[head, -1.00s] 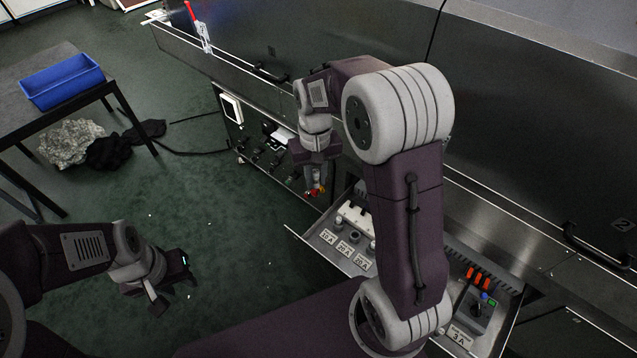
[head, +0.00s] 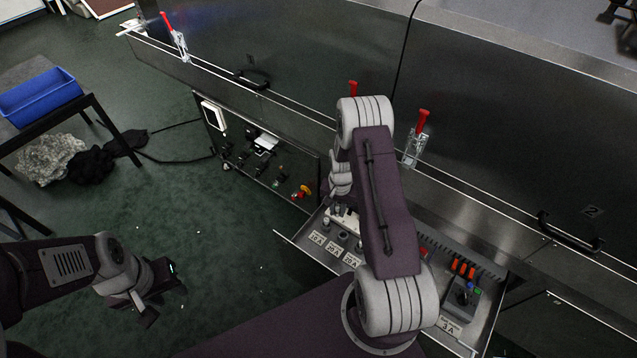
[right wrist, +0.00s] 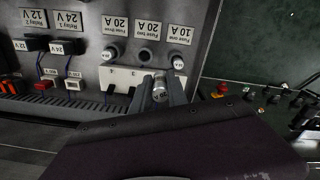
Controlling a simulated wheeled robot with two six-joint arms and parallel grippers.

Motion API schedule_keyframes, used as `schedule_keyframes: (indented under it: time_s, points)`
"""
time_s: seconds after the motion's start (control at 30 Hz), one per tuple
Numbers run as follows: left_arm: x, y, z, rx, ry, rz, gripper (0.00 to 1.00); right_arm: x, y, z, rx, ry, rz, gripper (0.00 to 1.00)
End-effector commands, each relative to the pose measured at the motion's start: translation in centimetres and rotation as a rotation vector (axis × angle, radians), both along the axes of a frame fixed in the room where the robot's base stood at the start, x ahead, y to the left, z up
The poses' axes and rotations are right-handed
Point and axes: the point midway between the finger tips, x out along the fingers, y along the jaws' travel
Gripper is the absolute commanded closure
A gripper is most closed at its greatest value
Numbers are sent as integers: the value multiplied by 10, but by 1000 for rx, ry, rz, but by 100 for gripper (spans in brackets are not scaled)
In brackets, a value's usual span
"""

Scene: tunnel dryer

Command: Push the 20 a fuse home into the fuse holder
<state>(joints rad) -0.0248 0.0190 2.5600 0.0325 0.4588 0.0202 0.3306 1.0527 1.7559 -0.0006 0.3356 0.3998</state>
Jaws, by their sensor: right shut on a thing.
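My right gripper (right wrist: 160,92) is shut on a 20 A fuse (right wrist: 158,90), a small cylinder with its label facing the right wrist camera. The fuse is close to the row of fuse holders, below the middle one in that view. The middle holder (right wrist: 145,55), labelled Fuse two 20 A, looks dark and empty. The holders on either side carry capped fuses. In the head view my right gripper is mostly hidden behind its own arm, above the drawer. My left gripper (head: 160,290) hangs over the floor at the lower left; its finger opening is unclear.
The open drawer (head: 290,238) also holds relays, orange parts and a 3 A-labelled block (head: 462,300). A control panel (head: 265,165) with knobs lies left of it. The steel dryer wall stands behind. A blue bin (head: 40,95) sits on a table at the far left.

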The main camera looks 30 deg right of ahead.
Motion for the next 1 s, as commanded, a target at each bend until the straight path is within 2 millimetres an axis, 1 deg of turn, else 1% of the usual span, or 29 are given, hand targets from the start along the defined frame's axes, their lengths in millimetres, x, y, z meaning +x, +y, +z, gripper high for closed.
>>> schedule_keyframes:
  time_s: [0.03, 0.1, 0.2, 0.33, 0.7, 0.87, 1.0]
  points:
    - [0, 0, 3, 0, 0, 0, 64, -12, -2, -8, 2, 5, -17, 100]
    - [0, 0, 4, 0, 0, 0, 64, -24, -5, -17, 0, 2, -36, 100]
    - [0, 0, 5, 0, 0, 0, 64, -34, -9, -24, 0, 0, -55, 100]
    - [0, 0, 5, 0, 0, 0, 64, -35, -12, -24, -1, -4, -66, 100]
    - [0, 0, 8, 0, 0, 0, 64, -36, -11, -23, -1, -3, -64, 100]
    - [0, 0, -5, 0, 0, 0, 64, -36, -11, -39, -1, -3, -64, 100]
    - [0, 0, -18, 0, 0, 0, 64, -36, -11, -56, -1, -2, -64, 100]
